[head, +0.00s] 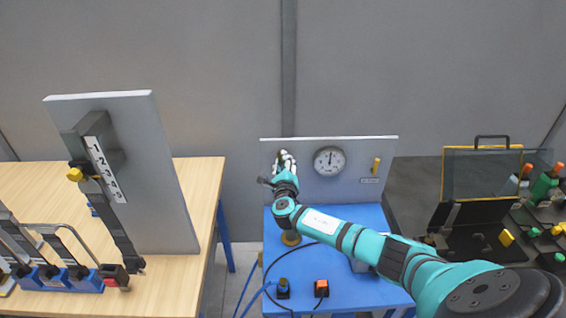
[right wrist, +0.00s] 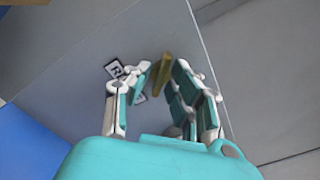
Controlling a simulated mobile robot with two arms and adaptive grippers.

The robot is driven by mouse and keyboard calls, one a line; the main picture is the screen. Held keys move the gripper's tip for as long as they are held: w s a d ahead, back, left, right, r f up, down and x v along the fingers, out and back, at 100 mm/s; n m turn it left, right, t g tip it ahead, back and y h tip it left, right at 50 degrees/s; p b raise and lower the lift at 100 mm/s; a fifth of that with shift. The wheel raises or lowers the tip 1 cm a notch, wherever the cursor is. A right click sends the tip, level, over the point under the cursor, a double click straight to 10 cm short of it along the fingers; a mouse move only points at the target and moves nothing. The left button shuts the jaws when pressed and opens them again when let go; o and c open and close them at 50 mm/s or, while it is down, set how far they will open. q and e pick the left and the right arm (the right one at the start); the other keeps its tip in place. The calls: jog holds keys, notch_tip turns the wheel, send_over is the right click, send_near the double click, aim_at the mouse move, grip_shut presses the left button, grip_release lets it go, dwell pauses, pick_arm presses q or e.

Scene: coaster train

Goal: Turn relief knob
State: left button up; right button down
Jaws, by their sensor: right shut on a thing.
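In the right wrist view a gold, bar-shaped knob (right wrist: 162,74) stands out from the grey panel between the fingers of my right gripper (right wrist: 158,85). A white label (right wrist: 116,69) starting with the letter R lies beside it, partly covered by a finger. In the head view my right gripper (head: 284,160) is at the upper left of the upright grey panel (head: 340,195), shut on this relief knob, which the hand hides there. A round dial gauge (head: 329,161) is right of the hand. A second yellow handle (head: 376,165) with a label below is at the panel's right. My left gripper is not in view.
A wooden table (head: 140,293) with another board (head: 155,180) is left. An open tool case (head: 480,170) is right.

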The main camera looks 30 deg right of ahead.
jog(key=shift+f, duration=0.15)
jog(key=c, duration=1.2)
grip_release()
jog(key=v, duration=1.2)
